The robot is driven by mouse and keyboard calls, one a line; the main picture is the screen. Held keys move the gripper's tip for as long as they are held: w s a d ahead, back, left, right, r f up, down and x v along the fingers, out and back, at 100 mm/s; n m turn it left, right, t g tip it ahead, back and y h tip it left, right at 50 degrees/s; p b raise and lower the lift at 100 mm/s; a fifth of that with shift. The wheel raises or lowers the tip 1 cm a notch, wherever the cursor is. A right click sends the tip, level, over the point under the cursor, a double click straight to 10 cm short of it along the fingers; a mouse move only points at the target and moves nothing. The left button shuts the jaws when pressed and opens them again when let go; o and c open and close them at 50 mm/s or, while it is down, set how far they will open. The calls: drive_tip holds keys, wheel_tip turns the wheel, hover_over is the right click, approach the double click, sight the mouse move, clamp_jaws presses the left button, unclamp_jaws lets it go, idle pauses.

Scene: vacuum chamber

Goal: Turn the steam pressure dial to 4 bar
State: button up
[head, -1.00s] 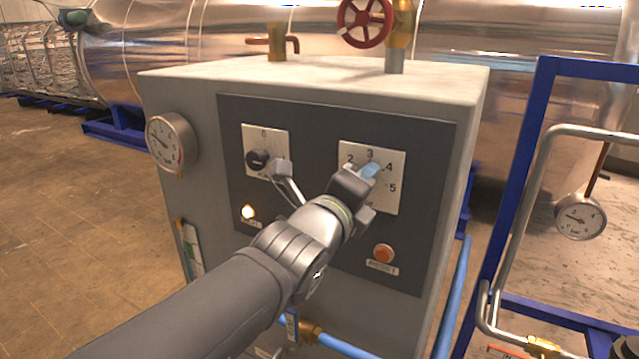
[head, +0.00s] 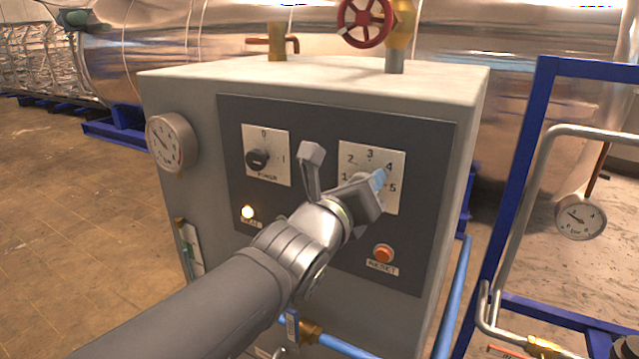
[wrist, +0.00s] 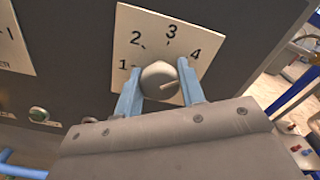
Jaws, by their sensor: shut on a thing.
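The steam pressure dial is a grey round knob (wrist: 157,76) on a white plate (head: 398,160) on the right of the dark control panel. Numbers 1 to 4 show around it in the wrist view, and 5 also shows in the head view. My gripper (wrist: 160,84) is shut on the knob, one blue finger on each side. In the head view my gripper (head: 376,181) largely hides the knob, and a blue finger lies near the 4. A thin line shows on the knob's lower right in the wrist view; I cannot tell its exact setting.
A black power knob (head: 259,159) is on the panel's left, above a lit lamp (head: 248,212). A round gauge (head: 169,143) is on the cabinet's left; a blue frame (head: 503,190) stands at right.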

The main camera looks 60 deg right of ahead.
idle(0.4)
drive_tip(key=o, duration=0.9)
drive_tip(key=shift+a, duration=0.1)
drive_tip(key=shift+a, duration=8.55)
drive_tip(key=shift+d, duration=0.15)
drive_tip(key=shift+d, duration=3.2)
